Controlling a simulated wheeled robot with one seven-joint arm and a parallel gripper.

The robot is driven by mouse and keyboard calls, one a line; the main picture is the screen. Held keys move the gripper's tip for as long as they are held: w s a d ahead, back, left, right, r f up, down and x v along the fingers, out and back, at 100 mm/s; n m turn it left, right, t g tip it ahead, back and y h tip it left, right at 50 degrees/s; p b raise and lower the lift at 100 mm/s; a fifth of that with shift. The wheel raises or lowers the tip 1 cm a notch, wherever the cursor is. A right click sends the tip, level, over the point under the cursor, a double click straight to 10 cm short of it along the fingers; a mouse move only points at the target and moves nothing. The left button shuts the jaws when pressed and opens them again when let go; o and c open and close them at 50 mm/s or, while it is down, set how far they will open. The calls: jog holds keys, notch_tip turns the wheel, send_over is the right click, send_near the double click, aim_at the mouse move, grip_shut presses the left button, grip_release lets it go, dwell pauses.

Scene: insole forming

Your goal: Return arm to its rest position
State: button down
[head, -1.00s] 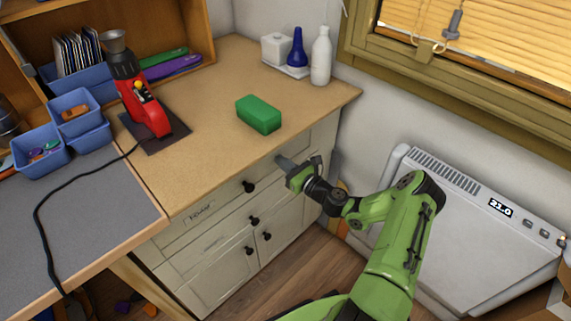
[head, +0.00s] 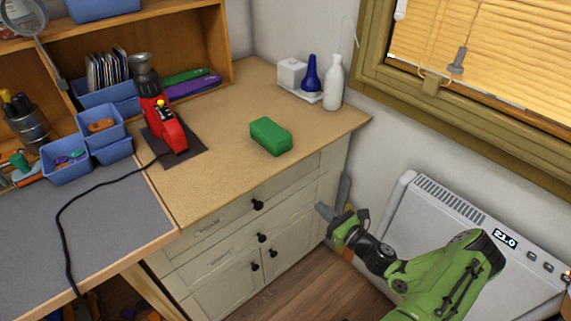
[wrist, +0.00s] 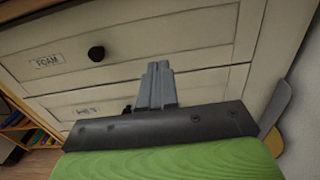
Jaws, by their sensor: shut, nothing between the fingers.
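My green arm (head: 440,283) reaches in from the lower right in the head view. My gripper (head: 324,212) is shut and empty, in front of the cabinet (head: 305,185) near its right edge and below the worktop. In the wrist view the grey fingers (wrist: 159,85) are together with nothing between them. They point toward the cabinet's drawer fronts (wrist: 190,65). The drawer labelled FOAM (wrist: 46,62) is closed.
A green block (head: 271,136) lies on the wooden worktop (head: 222,140). A red machine (head: 168,128) stands behind left. White and blue bottles (head: 333,85) stand at the back. Floor (head: 305,285) shows below the cabinet.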

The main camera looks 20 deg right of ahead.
jog(key=s+a+r+n+g+y+p, duration=0.1)
jog(key=s+a+r+n+g+p, duration=0.2)
jog(key=a+r+n+g, duration=0.6)
jog(key=s+a+r+n+g+y+p, duration=0.15)
jog(key=a+r+n+g, duration=0.35)
jog(key=n, duration=0.7)
jog(key=s+a+r+n+t+h+p, duration=0.1)
jog(key=s+r+n+h+p, duration=0.4)
jog(key=s+r, duration=1.5)
jog(key=r+n+t+h, duration=0.1)
jog(key=n+h, duration=0.2)
jog(key=n, duration=0.3)
jog(key=shift+a+r+t+p, duration=0.2)
jog(key=shift+a+t+p, duration=0.1)
jog(key=shift+a+p, duration=0.1)
